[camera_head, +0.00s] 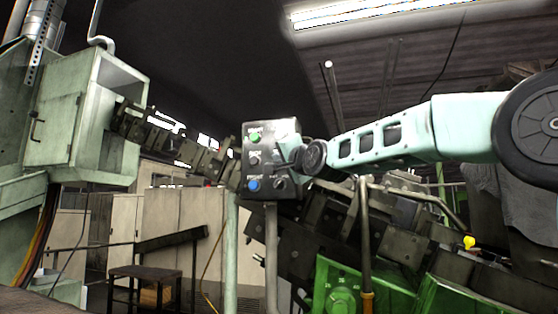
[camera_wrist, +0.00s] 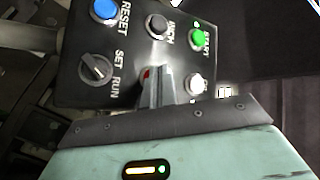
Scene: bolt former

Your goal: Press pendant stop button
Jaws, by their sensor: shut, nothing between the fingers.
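The pendant (camera_head: 258,172) is a dark box on a post in the middle of the head view. In the wrist view its panel (camera_wrist: 125,45) fills the upper part, tilted. My gripper (camera_wrist: 163,72) is shut and empty, its fingertips over the middle of the panel. A small red patch (camera_wrist: 147,73), perhaps the stop button's edge, shows beside the fingertips; the rest is hidden behind them. I cannot tell whether the fingertips touch it. In the head view my gripper (camera_head: 293,157) is at the pendant's right side, and the wrist covers part of the panel.
Around the fingertips are a green start button (camera_wrist: 197,38), a grey inch button (camera_wrist: 157,26), a blue reset button (camera_wrist: 104,10), a set/run selector (camera_wrist: 96,69) and a pale button (camera_wrist: 195,83). Dark machinery (camera_head: 330,225) stands below my arm. A pale green cabinet (camera_head: 85,125) stands left.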

